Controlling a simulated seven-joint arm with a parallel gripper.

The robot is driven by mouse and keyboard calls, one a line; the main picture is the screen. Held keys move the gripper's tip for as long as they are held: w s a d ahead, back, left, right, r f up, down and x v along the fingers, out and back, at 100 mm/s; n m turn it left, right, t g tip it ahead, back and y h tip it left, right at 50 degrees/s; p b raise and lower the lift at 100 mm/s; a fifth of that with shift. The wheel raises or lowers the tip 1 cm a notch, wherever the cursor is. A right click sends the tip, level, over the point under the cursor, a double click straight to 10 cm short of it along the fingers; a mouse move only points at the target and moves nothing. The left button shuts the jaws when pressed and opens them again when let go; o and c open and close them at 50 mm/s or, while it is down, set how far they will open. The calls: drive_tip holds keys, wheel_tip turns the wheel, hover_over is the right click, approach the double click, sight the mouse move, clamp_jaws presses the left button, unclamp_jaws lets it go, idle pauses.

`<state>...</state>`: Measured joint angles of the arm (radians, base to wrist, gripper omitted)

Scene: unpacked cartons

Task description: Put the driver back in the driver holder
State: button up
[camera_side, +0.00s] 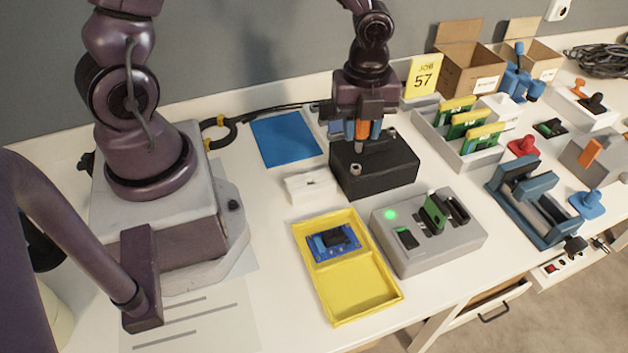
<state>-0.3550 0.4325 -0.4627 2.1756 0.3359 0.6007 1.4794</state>
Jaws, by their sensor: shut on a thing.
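The driver (362,130) has an orange handle and a short grey shaft that points down. My gripper (362,127) is shut on its handle, with a blue-tipped finger on either side. The driver looks upright over the driver holder (376,176), a black block with metal-rimmed sockets on its top. The shaft's lower end meets the back part of the block's top in the picture. I cannot tell whether the tip is inside a socket or just above it.
A white block (310,187) and a yellow tray (363,292) with a blue board stand near the holder. A grey fixture (430,245) with a green light is in front. A grey rack (452,146) of green cards stands right. A blue mat (286,138) lies left.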

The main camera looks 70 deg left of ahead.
idle(0.4)
drive_tip(key=shift+a, duration=0.2)
drive_tip(key=shift+s+a+f, duration=0.55)
drive_tip(key=shift+s+f, duration=0.6)
drive_tip(key=shift+s, duration=0.1)
drive_tip(key=shift+s+a+f, duration=0.5)
drive_tip(key=shift+s+f, duration=0.7)
drive_tip(key=shift+s, duration=0.05)
drive_tip(key=shift+s+a+f, duration=0.55)
drive_tip(key=shift+s+f, duration=0.6)
drive_tip(key=shift+s, duration=0.1)
drive_tip(key=shift+f, duration=0.15)
drive_tip(key=shift+f, duration=1.75)
drive_tip(key=o, duration=1)
drive_tip(key=shift+o, duration=0.2)
